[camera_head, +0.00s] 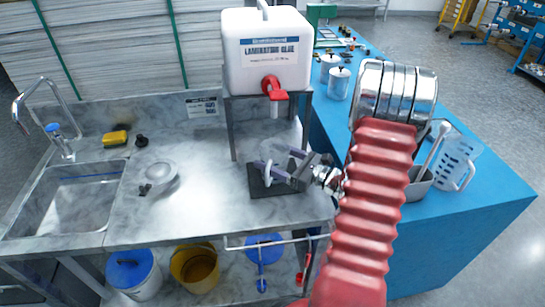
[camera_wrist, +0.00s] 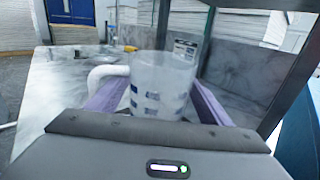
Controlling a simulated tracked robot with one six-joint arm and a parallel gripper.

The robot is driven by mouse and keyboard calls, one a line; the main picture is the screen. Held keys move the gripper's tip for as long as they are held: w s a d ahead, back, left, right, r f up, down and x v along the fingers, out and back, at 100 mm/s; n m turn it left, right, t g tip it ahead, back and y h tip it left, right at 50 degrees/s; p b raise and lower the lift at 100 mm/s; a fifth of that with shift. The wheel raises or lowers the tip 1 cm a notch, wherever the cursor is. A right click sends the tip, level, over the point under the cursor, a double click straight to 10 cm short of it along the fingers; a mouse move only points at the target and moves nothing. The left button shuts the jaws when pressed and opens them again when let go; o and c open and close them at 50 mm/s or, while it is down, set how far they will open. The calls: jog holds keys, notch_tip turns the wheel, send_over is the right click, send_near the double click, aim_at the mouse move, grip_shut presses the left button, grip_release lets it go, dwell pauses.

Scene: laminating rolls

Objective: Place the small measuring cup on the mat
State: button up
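The small measuring cup (camera_head: 280,157) is clear with a white handle. In the wrist view the cup (camera_wrist: 160,82) is upright between the purple fingers of my gripper (camera_wrist: 160,100), its handle towards the left. My gripper (camera_head: 284,168) is closed around its sides. The black mat (camera_head: 262,189) lies on the steel counter under the glue tank's tap. The cup and gripper are over the mat in the head view and hide part of it. I cannot tell whether the cup's base touches the mat.
The white lamination glue tank (camera_head: 267,55) stands on a metal frame (camera_head: 231,130), with a red tap (camera_head: 273,88) above the mat. A large measuring jug (camera_head: 457,160) stands on the blue table (camera_head: 480,205) at right. A sink (camera_head: 75,205) is at left. The counter's middle is mostly clear.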

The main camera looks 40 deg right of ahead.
jog(key=shift+o, duration=0.8)
jog(key=shift+r, duration=0.1)
jog(key=shift+s+d, duration=0.1)
jog(key=shift+s, duration=0.1)
jog(key=v, duration=1.1)
jog(key=shift+s, duration=0.35)
jog(key=shift+s, duration=0.1)
